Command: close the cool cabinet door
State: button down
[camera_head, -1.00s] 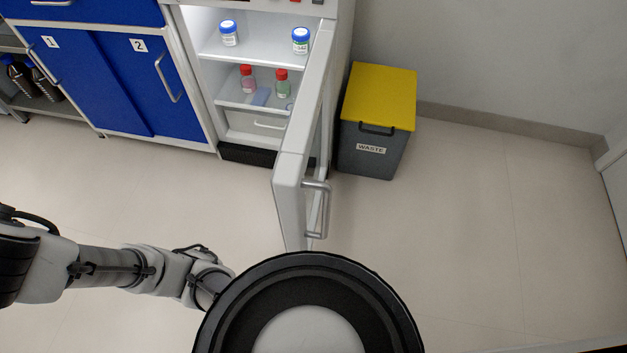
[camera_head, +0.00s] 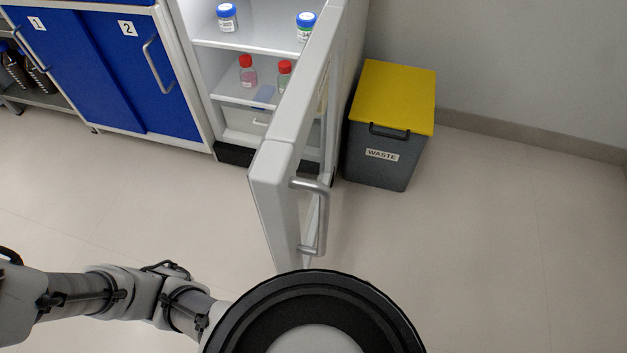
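The cool cabinet (camera_head: 237,74) stands at the top centre with its shelves exposed. Its white door (camera_head: 272,172) is open and swung out toward me. A grey metal handle (camera_head: 322,218) is on the door's right, outer face. My arm reaches in from the lower left, and its end passes behind my round dark body part at the bottom centre. My gripper is hidden, so its fingers and their distance from the door cannot be seen.
Bottles with blue caps (camera_head: 227,17) and red caps (camera_head: 247,71) stand on the cabinet shelves. A grey waste bin with a yellow lid (camera_head: 393,97) stands right of the door. Blue sliding cupboards (camera_head: 100,75) are at left. Floor is clear at right and left.

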aim_at(291, 170)
jog(key=k+j+z, duration=0.5)
jog(key=k, duration=0.3)
